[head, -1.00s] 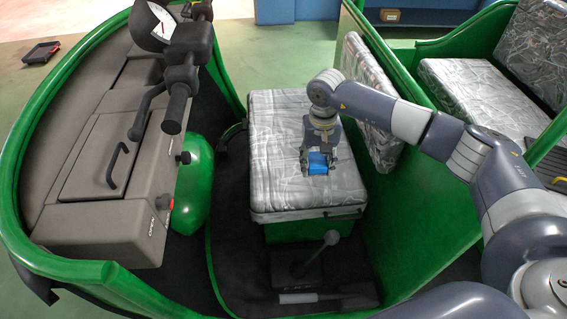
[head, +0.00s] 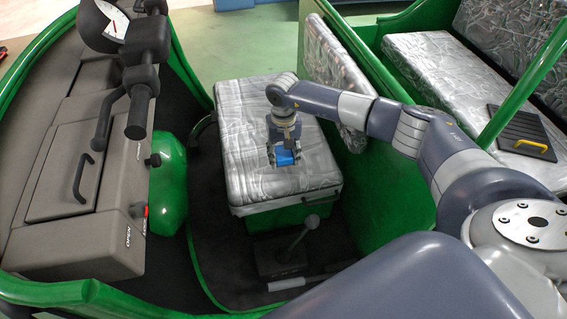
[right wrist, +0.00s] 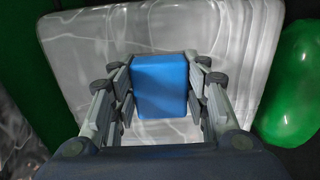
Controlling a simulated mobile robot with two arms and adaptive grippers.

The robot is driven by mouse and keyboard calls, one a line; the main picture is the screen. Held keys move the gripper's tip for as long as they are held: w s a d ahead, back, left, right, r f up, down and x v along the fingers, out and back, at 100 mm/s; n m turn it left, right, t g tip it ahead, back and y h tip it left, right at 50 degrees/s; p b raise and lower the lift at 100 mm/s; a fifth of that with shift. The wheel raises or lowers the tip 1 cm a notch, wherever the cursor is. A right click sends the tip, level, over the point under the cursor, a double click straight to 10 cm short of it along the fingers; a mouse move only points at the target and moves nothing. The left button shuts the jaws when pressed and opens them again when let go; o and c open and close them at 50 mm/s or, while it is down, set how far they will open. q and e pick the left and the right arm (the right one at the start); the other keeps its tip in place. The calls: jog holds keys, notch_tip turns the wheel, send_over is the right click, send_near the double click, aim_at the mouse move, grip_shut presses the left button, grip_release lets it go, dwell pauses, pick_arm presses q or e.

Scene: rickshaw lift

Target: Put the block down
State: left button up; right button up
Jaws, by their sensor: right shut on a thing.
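The blue block (head: 285,158) is between the fingers of my right gripper (head: 284,157), over the plastic-wrapped driver's seat (head: 235,120). In the right wrist view the block (right wrist: 161,85) sits between the finger pads, with the seat (right wrist: 200,28) filling the background. My right gripper (right wrist: 161,90) is shut on the block and points down at the seat. I cannot tell whether the block touches the seat or hangs just above it. My left gripper is not in view.
A green rounded housing (head: 168,185) and the grey dashboard (head: 70,150) with handlebars (head: 140,90) stand left of the seat. A lever (head: 305,230) rises in front of it. The seat back (head: 335,75) and green partition (head: 375,165) are to the right. Most of the seat top is bare.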

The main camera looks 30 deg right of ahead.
aim_at(284, 172)
notch_tip(284, 172, down, 4)
jog(key=shift+f, duration=0.15)
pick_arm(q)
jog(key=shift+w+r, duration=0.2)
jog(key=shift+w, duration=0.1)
pick_arm(e)
jog(key=shift+s+f+b, duration=0.15)
jog(key=shift+f+b, duration=0.4)
jog(key=shift+b, duration=0.25)
jog(key=o, duration=1.2)
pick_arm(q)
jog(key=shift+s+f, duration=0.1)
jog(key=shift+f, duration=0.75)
pick_arm(e)
jog(key=shift+o, duration=1)
jog(key=shift+f, duration=0.1)
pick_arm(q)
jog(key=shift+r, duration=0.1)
